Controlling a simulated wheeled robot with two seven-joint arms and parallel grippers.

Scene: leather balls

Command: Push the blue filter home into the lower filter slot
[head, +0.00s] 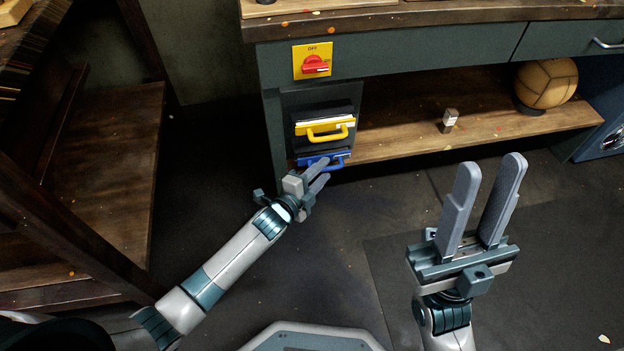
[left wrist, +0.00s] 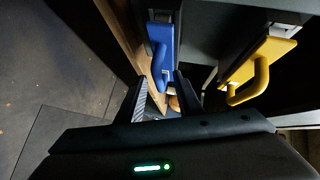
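The blue filter (head: 311,161) is the lower of two handled filters in the dark cabinet; its front and handle protrude. In the left wrist view the blue filter (left wrist: 160,34) is at top centre, its handle hanging towards my fingers. My left gripper (head: 324,173) is at the blue handle in the head view and covers part of it. In the wrist view its fingers (left wrist: 162,92) are apart, with the handle end near the gap; contact cannot be told. The lower slot is mostly hidden. My right gripper (head: 491,166) is open and empty, well to the right.
The yellow filter (head: 322,130) sits just above the blue one, its handle sticking out. A red-and-yellow switch (head: 313,62) is above. A wooden shelf (head: 400,140) to the right holds a small box (head: 450,119) and a leather ball (head: 546,84). Open floor lies in front.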

